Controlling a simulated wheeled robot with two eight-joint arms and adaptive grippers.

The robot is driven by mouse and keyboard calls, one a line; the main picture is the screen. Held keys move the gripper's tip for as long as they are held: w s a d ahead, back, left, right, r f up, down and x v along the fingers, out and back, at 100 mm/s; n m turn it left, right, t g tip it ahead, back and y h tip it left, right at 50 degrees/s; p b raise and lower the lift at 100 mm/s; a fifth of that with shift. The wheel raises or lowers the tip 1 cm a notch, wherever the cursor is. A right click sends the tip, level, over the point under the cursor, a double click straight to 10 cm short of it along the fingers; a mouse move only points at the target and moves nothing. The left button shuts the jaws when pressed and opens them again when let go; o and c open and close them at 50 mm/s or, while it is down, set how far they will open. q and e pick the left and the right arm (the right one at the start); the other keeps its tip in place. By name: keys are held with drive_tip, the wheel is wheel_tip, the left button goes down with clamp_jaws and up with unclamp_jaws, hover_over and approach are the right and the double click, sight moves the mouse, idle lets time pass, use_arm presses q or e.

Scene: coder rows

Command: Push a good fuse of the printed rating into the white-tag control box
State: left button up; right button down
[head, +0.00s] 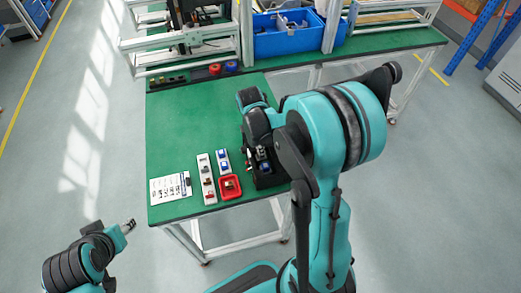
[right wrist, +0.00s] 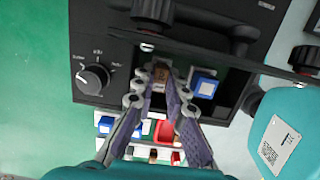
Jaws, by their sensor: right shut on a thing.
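The black control box (head: 280,178) stands at the right of the green table, partly hidden by my right arm. In the right wrist view its black face (right wrist: 120,55) shows a rotary knob (right wrist: 94,78) and a blue fuse (right wrist: 205,84) in a white-edged holder. My right gripper (right wrist: 162,92) is shut on a brown fuse (right wrist: 160,72), just left of the blue one, at the box face. I cannot tell whether the brown fuse is fully seated. No white tag is clearly readable. My left gripper (head: 130,226) hangs off the table's front left; its jaw opening is too small to judge.
A printed white card (head: 170,188), a long white fuse strip (head: 206,178), a shorter strip with blue fuses (head: 223,162) and a red tray (head: 230,187) lie left of the box. A blue bin (head: 285,38) stands behind. The table's left middle is clear.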

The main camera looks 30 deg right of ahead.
drive_tip(key=c, duration=1.5)
unclamp_jaws()
drive_tip(key=shift+o, duration=0.2)
drive_tip(key=shift+r, duration=0.1)
wheel_tip(320, 180, up, 12)
drive_tip(key=a, duration=0.1)
drive_tip(key=shift+w+a, duration=0.15)
drive_tip(key=shift+a, duration=0.05)
drive_tip(key=s+a+f+m+t+y+b, duration=0.1)
drive_tip(key=s+a+m+t, duration=0.6)
drive_tip(key=m, duration=0.8)
drive_tip(key=s+a+b, duration=0.1)
drive_tip(key=s+a, duration=0.1)
drive_tip(key=s, duration=0.2)
drive_tip(key=shift+s+f+t, duration=0.2)
drive_tip(key=shift+f+t, duration=0.1)
